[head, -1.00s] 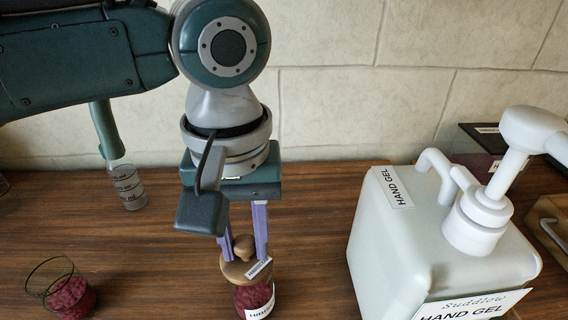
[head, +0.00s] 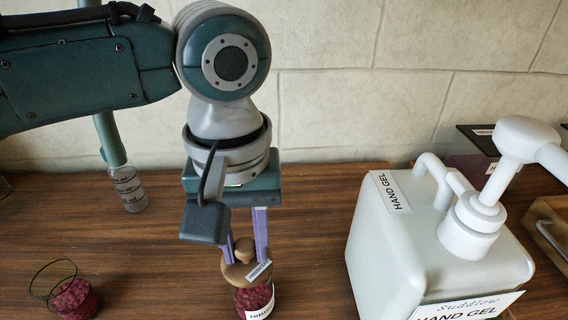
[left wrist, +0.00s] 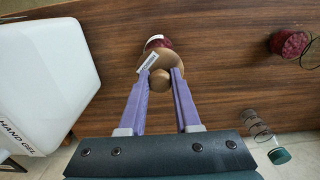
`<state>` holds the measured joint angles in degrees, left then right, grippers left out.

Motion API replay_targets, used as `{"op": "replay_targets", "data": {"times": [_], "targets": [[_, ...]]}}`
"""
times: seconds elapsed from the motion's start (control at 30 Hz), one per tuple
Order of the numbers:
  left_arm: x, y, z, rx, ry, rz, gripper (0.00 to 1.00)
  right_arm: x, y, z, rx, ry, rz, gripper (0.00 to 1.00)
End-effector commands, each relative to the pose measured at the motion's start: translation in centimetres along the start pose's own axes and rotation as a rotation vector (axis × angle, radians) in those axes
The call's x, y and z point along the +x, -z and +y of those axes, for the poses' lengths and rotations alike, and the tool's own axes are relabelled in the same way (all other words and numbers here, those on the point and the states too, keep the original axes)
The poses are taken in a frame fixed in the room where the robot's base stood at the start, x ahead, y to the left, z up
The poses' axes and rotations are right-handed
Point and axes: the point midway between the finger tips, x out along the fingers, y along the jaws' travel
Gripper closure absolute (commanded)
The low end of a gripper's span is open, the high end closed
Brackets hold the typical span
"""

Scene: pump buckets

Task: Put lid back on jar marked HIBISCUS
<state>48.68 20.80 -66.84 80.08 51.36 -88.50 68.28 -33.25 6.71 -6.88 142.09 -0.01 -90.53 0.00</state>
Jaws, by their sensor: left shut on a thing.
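A wooden lid (head: 238,272) with a round knob and a small label is at the mouth of a glass jar (head: 256,300) of dark red contents. The jar's white label is partly readable and seems to begin "HIBIS". My left gripper (head: 246,252) points down, its purple fingers shut on the lid. In the left wrist view the lid's knob (left wrist: 160,81) lies between the fingertips (left wrist: 160,72), with the jar (left wrist: 158,43) just beyond. I cannot tell whether the lid is fully seated. My right gripper is not in view.
A large white hand gel pump bottle (head: 400,250) stands to the right. An open glass (head: 72,297) with red contents is at the left. A small graduated bottle (head: 129,188) stands near the wall. Wooden counter lies bare between them.

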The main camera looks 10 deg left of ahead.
Motion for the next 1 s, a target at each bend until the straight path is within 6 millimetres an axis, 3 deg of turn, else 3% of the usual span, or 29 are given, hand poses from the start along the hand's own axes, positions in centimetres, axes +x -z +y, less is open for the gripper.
{"op": "replay_targets", "data": {"times": [1.0], "targets": [[0.31,0.01,-0.01,0.0,0.0,0.0,1.0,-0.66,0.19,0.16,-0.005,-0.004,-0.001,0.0]]}}
